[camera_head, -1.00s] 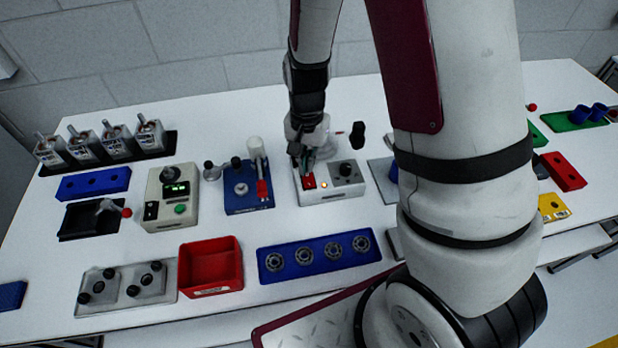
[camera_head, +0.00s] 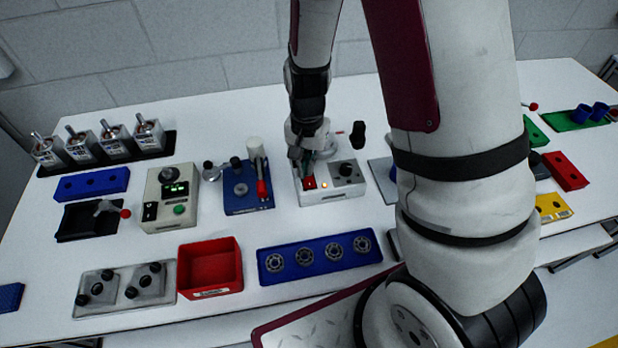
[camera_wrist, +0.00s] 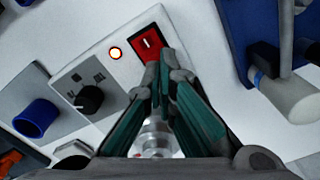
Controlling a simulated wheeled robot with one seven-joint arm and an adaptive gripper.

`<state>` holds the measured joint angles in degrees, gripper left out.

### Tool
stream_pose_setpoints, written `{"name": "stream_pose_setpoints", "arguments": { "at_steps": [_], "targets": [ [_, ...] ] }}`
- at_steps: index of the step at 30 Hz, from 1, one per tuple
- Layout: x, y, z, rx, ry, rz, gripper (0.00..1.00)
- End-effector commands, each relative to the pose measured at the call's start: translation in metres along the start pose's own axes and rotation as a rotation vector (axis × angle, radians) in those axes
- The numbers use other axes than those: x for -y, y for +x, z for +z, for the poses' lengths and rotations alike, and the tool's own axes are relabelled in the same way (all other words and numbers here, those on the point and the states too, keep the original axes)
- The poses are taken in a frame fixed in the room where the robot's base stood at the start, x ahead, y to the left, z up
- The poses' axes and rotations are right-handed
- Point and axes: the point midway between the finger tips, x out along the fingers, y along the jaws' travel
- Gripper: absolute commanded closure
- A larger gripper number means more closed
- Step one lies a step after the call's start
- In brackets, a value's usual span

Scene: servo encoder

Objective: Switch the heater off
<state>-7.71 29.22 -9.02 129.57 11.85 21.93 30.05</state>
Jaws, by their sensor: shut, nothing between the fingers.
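The heater unit is a white box (camera_head: 334,194) on the table, with a red rocker switch (camera_head: 310,183), a lit orange lamp (camera_head: 324,185) and a grey panel with a black knob (camera_head: 345,169). In the wrist view the red switch (camera_wrist: 149,44) shows a white mark, and the lamp (camera_wrist: 116,53) beside it glows. My gripper (camera_wrist: 167,76) is shut and empty. Its fingertips are at the near end of the switch and hide that end. I cannot tell whether they touch it. In the head view my gripper (camera_head: 306,168) is just behind the switch.
A blue fixture (camera_head: 238,205) with a white-topped post and red handle stands left of the heater. A control box with a green display (camera_head: 177,190) is farther left. A blue tray of bearings (camera_head: 268,271) and a red bin (camera_head: 211,285) lie in front.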

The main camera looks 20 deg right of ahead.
Motion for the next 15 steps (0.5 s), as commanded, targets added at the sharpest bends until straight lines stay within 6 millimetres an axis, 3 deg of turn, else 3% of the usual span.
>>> {"name": "stream_pose_setpoints", "arguments": {
  "at_steps": [15],
  "targets": [
    [-0.0002,0.0074,0.0,0.0,0.0,0.0,1.0]
  ]
}}
